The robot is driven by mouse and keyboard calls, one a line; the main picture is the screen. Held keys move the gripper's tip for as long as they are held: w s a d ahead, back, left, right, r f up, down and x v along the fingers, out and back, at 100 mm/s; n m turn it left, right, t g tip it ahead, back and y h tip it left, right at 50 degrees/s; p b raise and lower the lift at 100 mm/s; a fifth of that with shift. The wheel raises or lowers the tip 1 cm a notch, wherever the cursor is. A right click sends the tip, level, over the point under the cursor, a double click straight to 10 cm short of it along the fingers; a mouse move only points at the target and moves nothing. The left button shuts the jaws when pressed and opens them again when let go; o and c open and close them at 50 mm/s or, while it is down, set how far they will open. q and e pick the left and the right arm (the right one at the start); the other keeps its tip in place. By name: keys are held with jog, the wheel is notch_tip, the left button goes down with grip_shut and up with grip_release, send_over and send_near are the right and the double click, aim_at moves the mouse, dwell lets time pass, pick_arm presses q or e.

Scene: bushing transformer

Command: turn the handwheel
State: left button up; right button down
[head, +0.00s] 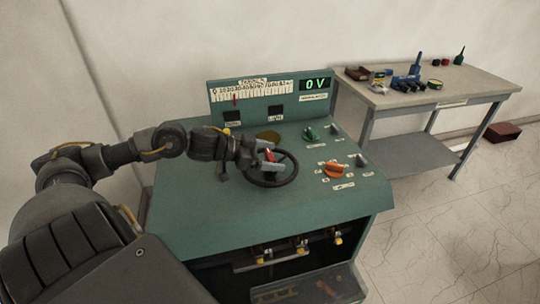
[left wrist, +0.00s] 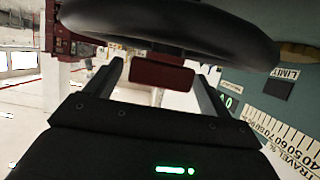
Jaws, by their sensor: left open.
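The black handwheel (head: 291,177) lies on the sloping top of the green control desk (head: 215,215). A small red part (head: 269,153) shows between the fingers. In the left wrist view, the dark wheel rim (left wrist: 180,18) crosses the top, and a dark red block (left wrist: 160,73) sits between the open fingers (left wrist: 158,82). I cannot tell whether the fingers touch it. My right gripper is not in view.
The desk's back panel has a scale with a red pointer and a display (head: 315,84) reading 0 V. A side table (head: 470,85) with tools stands at the right.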

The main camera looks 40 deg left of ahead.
pick_arm(q)
jog(key=c, duration=1.4)
jog(key=shift+r, duration=0.1)
